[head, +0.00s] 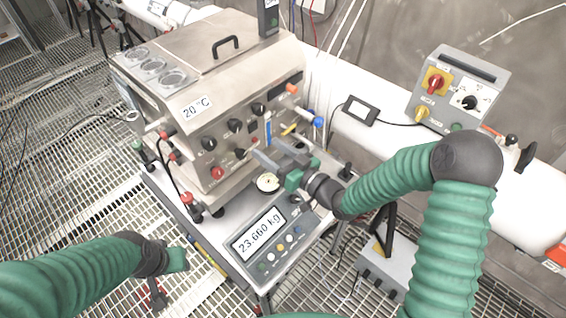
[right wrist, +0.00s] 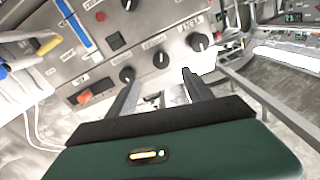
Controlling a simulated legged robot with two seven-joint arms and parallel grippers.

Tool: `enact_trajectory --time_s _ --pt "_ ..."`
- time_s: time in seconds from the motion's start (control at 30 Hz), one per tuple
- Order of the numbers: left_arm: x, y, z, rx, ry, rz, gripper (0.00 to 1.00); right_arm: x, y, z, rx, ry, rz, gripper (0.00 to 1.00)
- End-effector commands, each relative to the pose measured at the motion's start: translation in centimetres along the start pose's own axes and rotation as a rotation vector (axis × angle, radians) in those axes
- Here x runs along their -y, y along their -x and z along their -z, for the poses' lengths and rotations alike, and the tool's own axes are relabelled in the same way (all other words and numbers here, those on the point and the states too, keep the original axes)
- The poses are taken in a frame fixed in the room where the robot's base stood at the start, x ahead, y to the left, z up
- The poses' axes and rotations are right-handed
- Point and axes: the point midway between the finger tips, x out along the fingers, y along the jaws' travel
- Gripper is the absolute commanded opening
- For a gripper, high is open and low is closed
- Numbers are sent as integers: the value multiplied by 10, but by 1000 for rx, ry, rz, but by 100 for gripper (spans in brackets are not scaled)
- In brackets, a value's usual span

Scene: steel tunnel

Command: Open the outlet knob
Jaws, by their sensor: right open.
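The steel box (head: 205,75) has a front panel with an upper row of three black knobs: left (head: 209,144), middle (head: 234,126) and right (head: 258,109). In the right wrist view the panel appears inverted. There the middle knob (right wrist: 161,60) shows between my open fingertips, nearer the panel than they are. The labels are too small to tell which knob is the outlet. My right gripper (head: 257,150) is open and empty in front of the panel; its fingers also show in the wrist view (right wrist: 161,76). My left gripper (head: 166,272) hangs low at the left, its jaws unclear.
A red knob (head: 217,173), an orange knob (head: 291,88) and a blue handle (head: 318,121) are also on or beside the panel. A scale display (head: 259,232) lies below my right gripper. A grey switch box (head: 458,90) stands at right. Metal grating covers the floor.

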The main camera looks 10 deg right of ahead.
Motion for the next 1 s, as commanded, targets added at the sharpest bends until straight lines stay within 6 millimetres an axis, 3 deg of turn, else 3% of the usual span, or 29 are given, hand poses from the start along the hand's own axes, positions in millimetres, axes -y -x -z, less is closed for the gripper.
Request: enact_trajectory --time_s 0.1,0.27,0.77,0.87,0.97,1.0 --pt "0 -9 -2 0 0 0 36 -1 28 -3 1 1 -2 59" --pt "0 -11 -3 0 0 0 36 -1 49 -1 1 0 0 59" --pt "0 -11 -2 0 0 0 36 -1 52 -1 5 1 -1 59" --pt "0 -13 -3 0 0 0 36 -5 52 -16 89 27 -35 59" --pt "0 -17 -4 0 0 0 36 -22 63 -53 319 83 -149 59" --pt "0 -19 -4 0 0 0 36 -32 76 -69 437 102 -219 59"
